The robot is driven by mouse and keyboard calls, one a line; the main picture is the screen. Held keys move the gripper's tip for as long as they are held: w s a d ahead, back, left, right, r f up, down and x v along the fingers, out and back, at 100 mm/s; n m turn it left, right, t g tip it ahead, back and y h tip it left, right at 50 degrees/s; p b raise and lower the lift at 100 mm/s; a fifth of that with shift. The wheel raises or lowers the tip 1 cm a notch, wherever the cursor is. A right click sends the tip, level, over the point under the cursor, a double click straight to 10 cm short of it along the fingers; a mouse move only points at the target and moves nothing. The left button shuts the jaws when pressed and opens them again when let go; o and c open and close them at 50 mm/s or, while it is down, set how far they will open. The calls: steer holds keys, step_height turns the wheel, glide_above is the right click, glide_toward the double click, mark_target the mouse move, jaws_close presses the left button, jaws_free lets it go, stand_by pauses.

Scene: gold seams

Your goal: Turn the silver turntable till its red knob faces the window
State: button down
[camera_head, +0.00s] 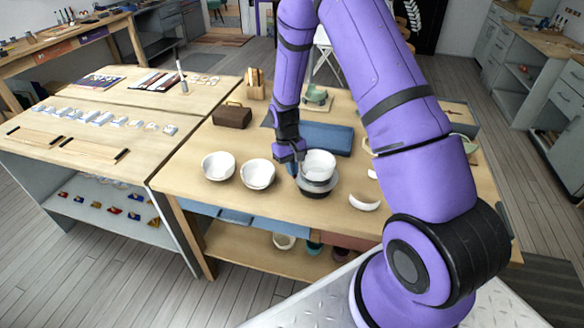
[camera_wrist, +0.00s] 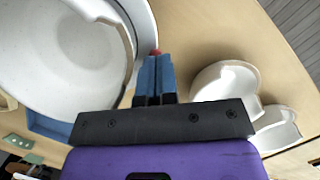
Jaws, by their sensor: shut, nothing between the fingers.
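The silver turntable (camera_head: 318,186) stands on the wooden table on a dark base. A white bowl (camera_head: 318,163) sits on top of it. In the wrist view the bowl (camera_wrist: 60,60) fills the upper left, with the turntable's pale rim (camera_wrist: 147,32) around it. The red knob (camera_wrist: 157,52) shows at the rim, right at the fingertips; whether they touch it I cannot tell. My gripper (camera_head: 299,163) reaches down at the turntable's left side in the head view. Its blue fingers (camera_wrist: 155,62) are together with nothing between them. No window is in view.
Two white bowls (camera_head: 218,166) (camera_head: 257,174) stand left of the turntable, close to my gripper. A white broken piece (camera_head: 364,201) lies to the right. A blue box (camera_head: 327,137) and a brown box (camera_head: 232,116) stand behind. The table's front left is clear.

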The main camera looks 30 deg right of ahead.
steer(key=shift+s+a+n+h, duration=0.2)
steer(key=shift+s+n, duration=0.3)
steer(key=shift+n, duration=0.25)
steer(key=shift+s+a+n+h, duration=0.2)
steer(key=shift+s+n, duration=0.3)
steer(key=shift+n, duration=0.25)
stand_by(0.8)
steer(key=shift+s+n+h, duration=0.3)
steer(key=shift+s+n, duration=0.45)
steer(key=shift+n, duration=0.35)
stand_by(0.5)
steer(key=shift+s+n+t, duration=0.3)
steer(key=shift+s+n, duration=0.6)
steer(key=shift+n, duration=0.4)
stand_by(0.5)
steer(key=shift+s+d+n+h, duration=0.2)
steer(key=shift+s+n, duration=0.2)
steer(key=shift+n, duration=0.15)
steer(key=shift+s+d+n+h, duration=0.1)
steer(key=shift+s+n+h, duration=0.1)
steer(key=shift+s+n, duration=0.25)
stand_by(1.3)
